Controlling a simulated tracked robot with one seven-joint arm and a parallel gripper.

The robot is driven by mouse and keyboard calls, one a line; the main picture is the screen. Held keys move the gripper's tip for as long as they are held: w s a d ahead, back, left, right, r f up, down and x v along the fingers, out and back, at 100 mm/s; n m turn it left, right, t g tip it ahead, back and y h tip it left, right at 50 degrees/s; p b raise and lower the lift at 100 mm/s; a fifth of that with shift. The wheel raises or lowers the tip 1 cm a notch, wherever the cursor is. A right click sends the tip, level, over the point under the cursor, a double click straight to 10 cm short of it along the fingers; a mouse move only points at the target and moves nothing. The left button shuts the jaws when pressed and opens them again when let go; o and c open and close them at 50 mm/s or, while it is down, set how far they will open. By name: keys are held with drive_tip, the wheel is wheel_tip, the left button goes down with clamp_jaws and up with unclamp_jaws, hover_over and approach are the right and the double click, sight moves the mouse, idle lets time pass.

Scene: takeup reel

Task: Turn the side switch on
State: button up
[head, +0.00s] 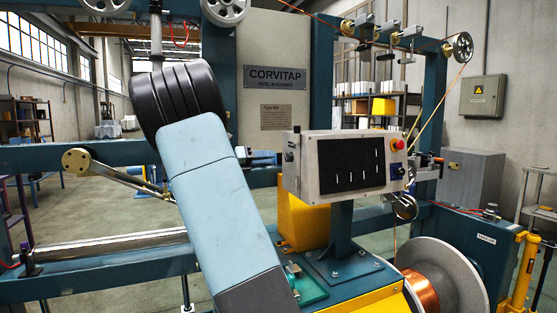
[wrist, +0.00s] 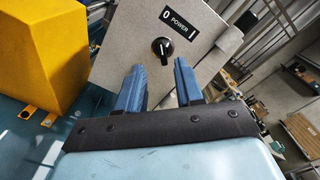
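The side switch (wrist: 162,50) is a black rotary knob on the grey side face of the control box (wrist: 130,32). A label above it (wrist: 180,24) reads "0 POWER I". I cannot tell for sure which mark the knob points to. My gripper (wrist: 159,65) is open, its two blue fingers apart and pointing at that face, with the knob seen between and just beyond the fingertips. I see no contact.
A yellow housing (wrist: 45,50) stands left in the wrist view. A reel with copper wire (head: 421,291) is at the lower right.

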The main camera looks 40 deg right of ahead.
sight(288, 157)
drive_tip(key=x, duration=0.6)
drive_tip(key=shift+c, duration=0.3)
